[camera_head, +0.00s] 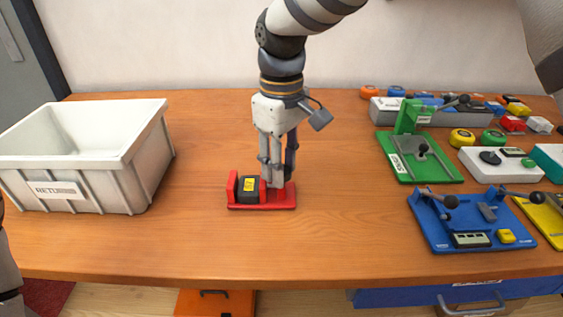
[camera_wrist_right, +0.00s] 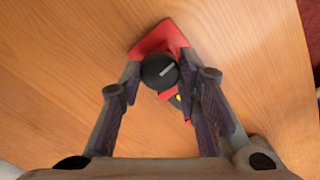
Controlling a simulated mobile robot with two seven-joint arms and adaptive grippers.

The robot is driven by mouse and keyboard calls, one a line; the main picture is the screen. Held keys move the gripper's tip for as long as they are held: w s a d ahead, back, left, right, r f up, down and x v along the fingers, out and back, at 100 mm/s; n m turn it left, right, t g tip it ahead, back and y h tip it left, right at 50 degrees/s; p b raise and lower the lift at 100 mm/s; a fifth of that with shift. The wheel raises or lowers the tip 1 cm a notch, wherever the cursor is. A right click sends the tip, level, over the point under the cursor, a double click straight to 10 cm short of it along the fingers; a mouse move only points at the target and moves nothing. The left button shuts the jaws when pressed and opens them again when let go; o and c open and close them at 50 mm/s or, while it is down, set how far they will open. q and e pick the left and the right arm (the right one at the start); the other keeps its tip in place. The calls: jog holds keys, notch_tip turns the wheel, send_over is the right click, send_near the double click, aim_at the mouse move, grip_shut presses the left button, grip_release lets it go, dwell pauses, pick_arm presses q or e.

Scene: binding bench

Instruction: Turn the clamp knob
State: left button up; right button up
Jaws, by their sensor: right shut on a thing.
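A red clamp (camera_head: 262,207) stands on the wooden bench near the middle, with a black block bearing a yellow label (camera_head: 249,184) at its left end. My right gripper (camera_head: 276,182) points down over the clamp's right part. In the right wrist view, the black round clamp knob (camera_wrist_right: 160,71) with a pale line across its top sits between the fingertips of my right gripper (camera_wrist_right: 159,82), which is shut on it. In the head view the fingers hide the knob. My left gripper is out of view; only part of my left arm shows at the left edge.
A white bin (camera_head: 110,180) stands at the left. A green fixture (camera_head: 440,168), a blue board (camera_head: 465,225) and a white box (camera_head: 495,165) stand at the right, with several small coloured items behind. The bench around the clamp is clear.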

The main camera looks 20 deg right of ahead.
jog(key=m, duration=0.4)
jog(key=shift+f+m, duration=0.1)
jog(key=shift+m, duration=0.3)
dwell(0.4)
jog(key=o, duration=1.2)
notch_tip(320, 180, up, 12)
jog(key=shift+r, duration=0.1)
